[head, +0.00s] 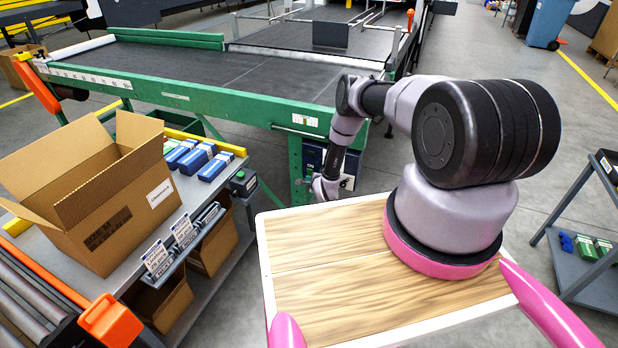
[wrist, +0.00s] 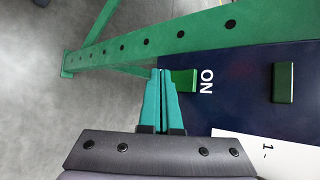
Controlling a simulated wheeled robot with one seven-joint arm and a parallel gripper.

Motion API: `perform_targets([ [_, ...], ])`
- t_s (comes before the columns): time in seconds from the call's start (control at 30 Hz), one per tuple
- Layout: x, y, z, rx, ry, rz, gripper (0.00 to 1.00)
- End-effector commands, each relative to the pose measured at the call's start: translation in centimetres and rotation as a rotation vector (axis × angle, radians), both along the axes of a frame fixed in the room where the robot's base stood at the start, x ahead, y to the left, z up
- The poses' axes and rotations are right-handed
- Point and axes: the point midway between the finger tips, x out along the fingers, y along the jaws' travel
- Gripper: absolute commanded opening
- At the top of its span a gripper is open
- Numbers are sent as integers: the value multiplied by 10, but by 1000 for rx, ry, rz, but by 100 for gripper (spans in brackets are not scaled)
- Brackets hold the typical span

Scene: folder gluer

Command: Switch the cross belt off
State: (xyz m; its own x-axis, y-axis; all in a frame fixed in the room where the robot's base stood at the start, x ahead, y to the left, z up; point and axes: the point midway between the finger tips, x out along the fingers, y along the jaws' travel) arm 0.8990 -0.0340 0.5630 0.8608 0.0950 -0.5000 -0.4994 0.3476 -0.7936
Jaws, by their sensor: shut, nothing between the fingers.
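A navy control box (head: 312,158) hangs below the green frame of the wide dark belt in the head view. In the wrist view its navy panel (wrist: 240,75) carries white "ON" lettering. A green switch piece (wrist: 186,79) lies beside that lettering, and my gripper's teal fingertips (wrist: 160,73) are right at its left end. I cannot tell whether they touch it. My gripper, also in the head view (head: 320,190), is shut and empty at the box. A second green block (wrist: 283,83) sits farther right on the panel.
The green frame rail (wrist: 190,42) runs close by the fingers. A white label (wrist: 265,150) is on the panel. In the head view an open carton (head: 105,205) and blue boxes (head: 195,158) stand on a bench at left. A grey cart (head: 585,235) is at right.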

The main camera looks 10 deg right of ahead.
Motion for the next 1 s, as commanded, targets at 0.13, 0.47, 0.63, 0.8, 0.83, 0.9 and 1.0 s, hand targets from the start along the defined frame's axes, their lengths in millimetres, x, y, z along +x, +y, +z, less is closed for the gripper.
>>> perform_targets([
  [0.13,-6,4,1,0,0,-1,0],
  [0.47,-11,7,2,0,0,0,0],
  [0.63,-13,9,2,1,0,-1,0],
  [0.8,-26,18,4,2,1,-1,0],
  [0.83,-29,20,4,2,1,-1,0],
  [0.9,-34,24,5,0,1,-1,0],
  [1.0,-42,30,6,2,2,-2,0],
])
